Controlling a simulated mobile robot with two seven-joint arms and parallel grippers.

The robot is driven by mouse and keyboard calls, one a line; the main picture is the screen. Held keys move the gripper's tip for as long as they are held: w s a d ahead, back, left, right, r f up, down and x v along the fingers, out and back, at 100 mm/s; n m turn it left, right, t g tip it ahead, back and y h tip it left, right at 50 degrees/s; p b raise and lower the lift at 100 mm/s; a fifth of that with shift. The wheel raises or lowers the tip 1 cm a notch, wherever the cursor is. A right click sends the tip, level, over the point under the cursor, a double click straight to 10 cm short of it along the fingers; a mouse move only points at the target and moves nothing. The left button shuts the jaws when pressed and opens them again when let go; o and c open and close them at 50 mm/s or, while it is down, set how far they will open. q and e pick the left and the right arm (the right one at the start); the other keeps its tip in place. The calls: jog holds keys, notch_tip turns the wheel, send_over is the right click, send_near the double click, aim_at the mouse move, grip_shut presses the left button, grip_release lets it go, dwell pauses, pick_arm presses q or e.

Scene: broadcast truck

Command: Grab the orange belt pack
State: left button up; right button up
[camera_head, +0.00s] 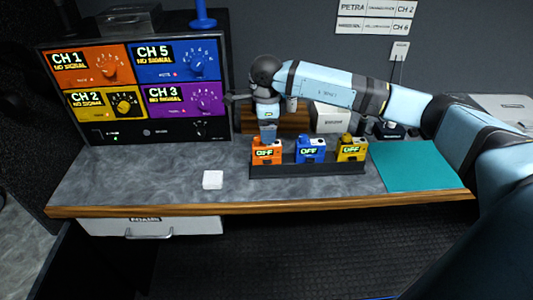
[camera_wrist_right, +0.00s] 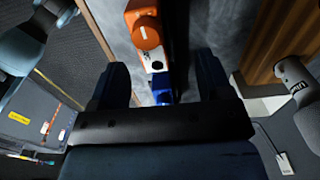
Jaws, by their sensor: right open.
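The orange belt pack (camera_head: 266,155) stands upright at the left end of a dark holder (camera_head: 310,170) on the desk, its label reading OFF. My right gripper (camera_head: 268,136) points down just above and behind it, open. In the right wrist view the orange belt pack (camera_wrist_right: 143,28) shows at the top, ahead of the open fingers (camera_wrist_right: 160,62), with nothing gripped. The blue belt pack (camera_head: 311,151) and the yellow belt pack (camera_head: 351,150) stand beside it to the right. The blue one shows partly between the fingers in the wrist view (camera_wrist_right: 161,88). My left gripper is out of view.
A large channel panel (camera_head: 148,130) with coloured sections stands at the left back. A teal mat (camera_head: 415,168) lies at the right, under my right arm. The desk front left of the holder is mostly free.

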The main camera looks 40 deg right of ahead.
aim_at(266, 146)
jog(key=f, duration=0.5)
jog(key=shift+s+a+p, duration=0.3)
jog(key=shift+s+p, duration=0.05)
jog(key=shift+f, duration=0.55)
jog(key=c, duration=1.1)
